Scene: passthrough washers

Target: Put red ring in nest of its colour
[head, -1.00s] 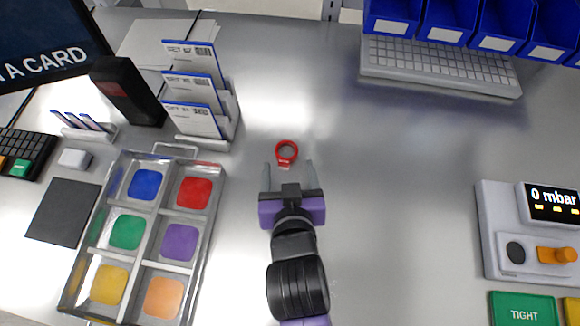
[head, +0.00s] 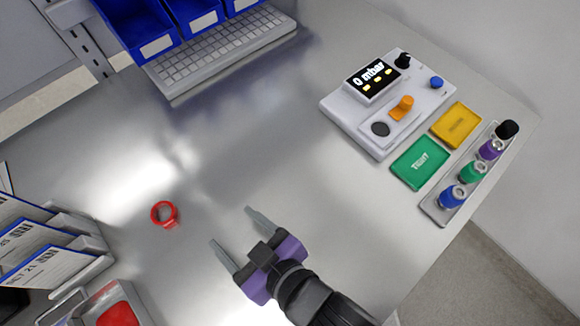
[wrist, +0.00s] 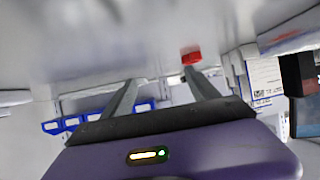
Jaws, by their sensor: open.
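The red ring (head: 164,214) lies on the metal bench in the head view, with a small tab at its lower side. My gripper (head: 232,231) is open and empty, to the right of the ring and apart from it. In the wrist view the ring (wrist: 191,56) shows small, past the tip of the right finger of my gripper (wrist: 160,80). The tray with the red nest (head: 118,314) is at the bottom left of the head view, mostly cut off. Only the red nest's pad and part of the rim show.
Card holders (head: 50,245) stand left of the ring. A gauge box (head: 385,105), a green card (head: 419,162), a yellow card (head: 456,125) and a fittings stand (head: 436,211) are at right. The bench middle is clear.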

